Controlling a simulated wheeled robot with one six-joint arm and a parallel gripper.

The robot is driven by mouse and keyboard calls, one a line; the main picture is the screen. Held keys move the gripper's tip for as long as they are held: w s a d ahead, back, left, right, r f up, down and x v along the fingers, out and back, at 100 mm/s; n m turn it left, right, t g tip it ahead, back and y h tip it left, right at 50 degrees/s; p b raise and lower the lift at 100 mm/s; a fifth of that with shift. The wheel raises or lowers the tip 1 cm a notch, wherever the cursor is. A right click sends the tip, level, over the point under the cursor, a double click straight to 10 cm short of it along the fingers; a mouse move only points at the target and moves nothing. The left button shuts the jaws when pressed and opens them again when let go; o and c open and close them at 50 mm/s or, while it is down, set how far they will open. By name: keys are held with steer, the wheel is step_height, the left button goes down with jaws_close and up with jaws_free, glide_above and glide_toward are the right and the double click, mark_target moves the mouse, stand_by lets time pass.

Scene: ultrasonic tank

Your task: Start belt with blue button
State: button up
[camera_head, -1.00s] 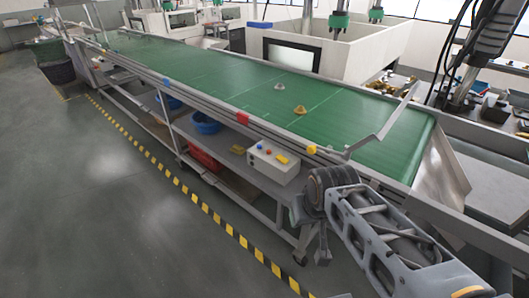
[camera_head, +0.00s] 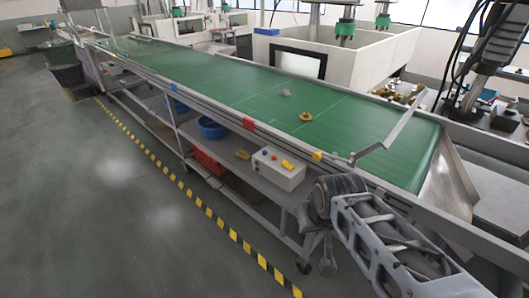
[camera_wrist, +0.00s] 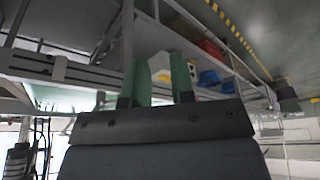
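A pale control box (camera_head: 279,174) stands on the shelf beneath the near side of the green conveyor belt (camera_head: 230,88). In the wrist view my gripper (camera_wrist: 158,88) has two green fingers apart with nothing held. A pale box with yellow (camera_wrist: 160,68) shows beyond, between them.
Blue bins (camera_head: 211,129) and a red bin (camera_head: 208,166) are on the shelf left of the box. A brass part (camera_head: 305,116) and a grey part (camera_head: 287,93) lie on the belt. A metal rail (camera_head: 385,140) rises at the belt's near right. The floor left of the striped line is clear.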

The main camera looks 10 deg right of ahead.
jaws_close()
stand_by(1.1)
